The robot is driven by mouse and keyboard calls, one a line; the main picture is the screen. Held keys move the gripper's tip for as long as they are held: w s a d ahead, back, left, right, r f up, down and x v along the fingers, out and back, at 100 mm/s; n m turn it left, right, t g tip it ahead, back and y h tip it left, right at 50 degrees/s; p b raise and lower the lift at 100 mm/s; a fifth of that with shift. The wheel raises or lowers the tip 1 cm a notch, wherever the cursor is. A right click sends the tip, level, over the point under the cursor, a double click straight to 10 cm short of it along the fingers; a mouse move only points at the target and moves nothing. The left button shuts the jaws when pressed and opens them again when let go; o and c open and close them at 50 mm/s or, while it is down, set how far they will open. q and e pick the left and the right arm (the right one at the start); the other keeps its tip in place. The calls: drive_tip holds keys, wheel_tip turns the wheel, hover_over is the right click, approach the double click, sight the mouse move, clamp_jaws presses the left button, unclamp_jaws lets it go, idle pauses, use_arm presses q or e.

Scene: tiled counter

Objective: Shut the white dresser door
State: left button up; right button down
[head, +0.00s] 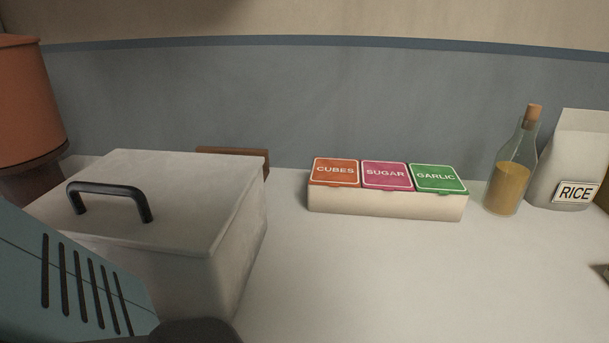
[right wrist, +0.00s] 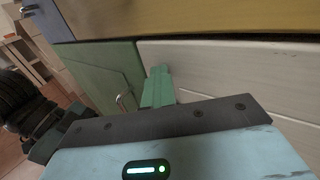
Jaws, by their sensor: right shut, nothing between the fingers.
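A white panel with faint grooves (right wrist: 235,75) fills the right side of the right wrist view; it looks like the white dresser door. Its handle and hinge are not in view, and I cannot tell how far open it stands. My right gripper (right wrist: 160,75) has its green fingers shut and empty. The fingers are at the panel's left edge; I cannot tell whether they touch it. The door does not show in the head view, and my left gripper's fingers are not in view.
A green cabinet front (right wrist: 105,70) with a metal handle is left of the panel, under a wooden edge (right wrist: 190,20). On the counter (head: 360,270) are a white lidded box (head: 180,200), a spice box (head: 385,205), a bottle (head: 510,175) and a rice bag (head: 570,150).

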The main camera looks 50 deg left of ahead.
drive_tip(key=shift+w+a+r+t, duration=0.2)
drive_tip(key=shift+w+a+t, duration=0.1)
drive_tip(key=shift+w, duration=0.25)
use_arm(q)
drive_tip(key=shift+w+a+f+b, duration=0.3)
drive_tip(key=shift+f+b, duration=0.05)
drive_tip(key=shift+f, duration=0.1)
use_arm(e)
drive_tip(key=s+d, duration=0.2)
drive_tip(key=d, duration=0.6)
drive_tip(key=shift+d+f, duration=0.15)
drive_tip(key=shift+f, duration=0.05)
drive_tip(key=shift+s, duration=0.1)
